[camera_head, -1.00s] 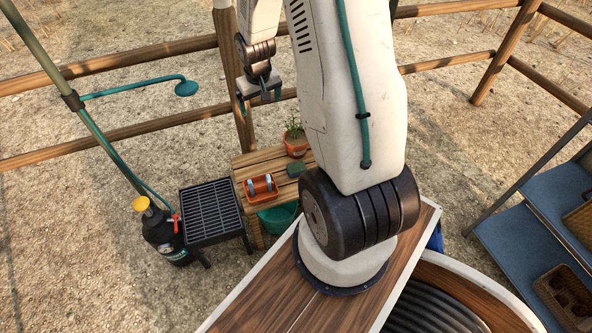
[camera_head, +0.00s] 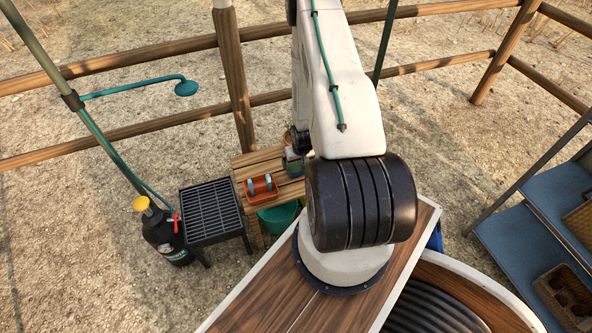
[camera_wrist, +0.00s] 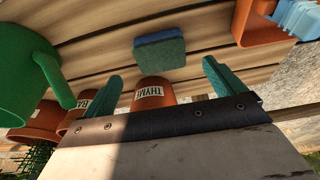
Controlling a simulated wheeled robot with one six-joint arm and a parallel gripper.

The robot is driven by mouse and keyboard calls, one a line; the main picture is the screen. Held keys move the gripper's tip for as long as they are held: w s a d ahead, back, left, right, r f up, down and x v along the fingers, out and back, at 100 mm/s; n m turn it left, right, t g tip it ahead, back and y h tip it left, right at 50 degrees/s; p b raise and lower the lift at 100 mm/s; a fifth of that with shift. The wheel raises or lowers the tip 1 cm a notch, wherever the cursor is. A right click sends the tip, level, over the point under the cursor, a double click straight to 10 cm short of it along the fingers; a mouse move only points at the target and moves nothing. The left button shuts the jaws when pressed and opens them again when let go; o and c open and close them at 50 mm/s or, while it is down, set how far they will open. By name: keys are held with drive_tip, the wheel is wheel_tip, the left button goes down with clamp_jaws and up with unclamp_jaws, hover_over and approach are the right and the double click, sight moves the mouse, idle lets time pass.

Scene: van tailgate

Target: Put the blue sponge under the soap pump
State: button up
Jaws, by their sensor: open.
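The blue sponge (camera_wrist: 159,50), with a blue-green top face, lies on the slatted wooden bench in the wrist view. My gripper (camera_wrist: 162,82) is open, its two teal fingers apart and pointing toward the sponge, with nothing between them that I can see it hold. The sponge lies beyond the fingertips and appears clear of them. In the head view my gripper (camera_head: 293,163) is over the right part of the bench, partly behind my arm, and the sponge is hidden there. I cannot identify a soap pump with certainty in either view.
An orange holder (camera_head: 262,188) with light-blue pieces stands on the bench (camera_head: 243,161). A terracotta THYME pot (camera_wrist: 152,94), another labelled pot (camera_wrist: 76,127) and a green watering can (camera_wrist: 30,70) are close to the fingers. A black-slatted stand (camera_head: 211,212) and yellow-capped black tank (camera_head: 165,235) stand left.

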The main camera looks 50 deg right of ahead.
sight(296, 167)
drive_tip(key=x, duration=0.5)
drive_tip(key=c, duration=1.1)
drive_tip(key=shift+c, duration=0.2)
